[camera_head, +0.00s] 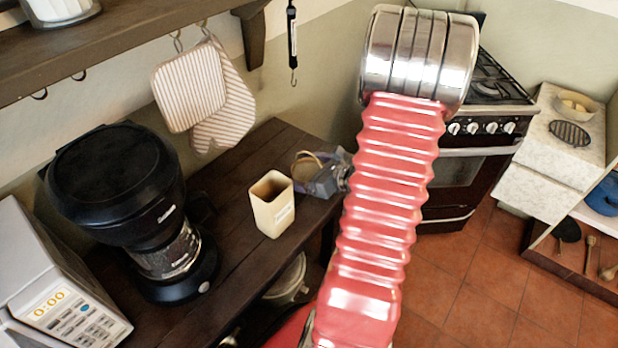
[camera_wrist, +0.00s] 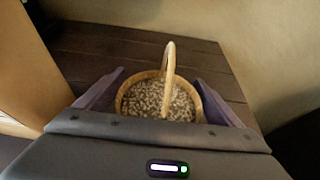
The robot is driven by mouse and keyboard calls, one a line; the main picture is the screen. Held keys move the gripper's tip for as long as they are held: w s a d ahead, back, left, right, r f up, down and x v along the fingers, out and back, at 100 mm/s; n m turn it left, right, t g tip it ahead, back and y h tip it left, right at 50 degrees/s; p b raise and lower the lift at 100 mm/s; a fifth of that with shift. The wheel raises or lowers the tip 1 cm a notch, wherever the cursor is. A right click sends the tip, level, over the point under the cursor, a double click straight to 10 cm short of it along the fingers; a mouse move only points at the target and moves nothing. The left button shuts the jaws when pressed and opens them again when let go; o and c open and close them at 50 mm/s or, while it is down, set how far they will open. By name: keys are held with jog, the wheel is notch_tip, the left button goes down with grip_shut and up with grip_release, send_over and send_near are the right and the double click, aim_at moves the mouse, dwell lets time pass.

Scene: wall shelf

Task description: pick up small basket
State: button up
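The small basket (camera_wrist: 168,62) is a round, light wooden basket with a tall arched handle. Speckled, pale contents fill it, and it stands upright on the dark wooden counter (camera_wrist: 85,38). My gripper (camera_wrist: 160,82) is open, with one purple finger on each side of the basket; I cannot tell whether either finger touches it. The gripper's body hides the basket's near lower part. In the head view, the basket (camera_head: 304,160) shows at the counter's far end, partly hidden by my grey gripper (camera_head: 326,180), which reaches it from the right.
A cream square container (camera_head: 272,205) stands on the counter close to the basket, and also shows large at the left in the wrist view (camera_wrist: 30,70). A black coffee maker (camera_head: 130,210) and microwave (camera_head: 60,285) stand nearer. Oven mitts (camera_head: 205,90) hang on the wall behind.

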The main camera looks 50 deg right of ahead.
jog(key=c, duration=1.3)
jog(key=shift+r, duration=0.1)
jog(key=shift+r, duration=4.95)
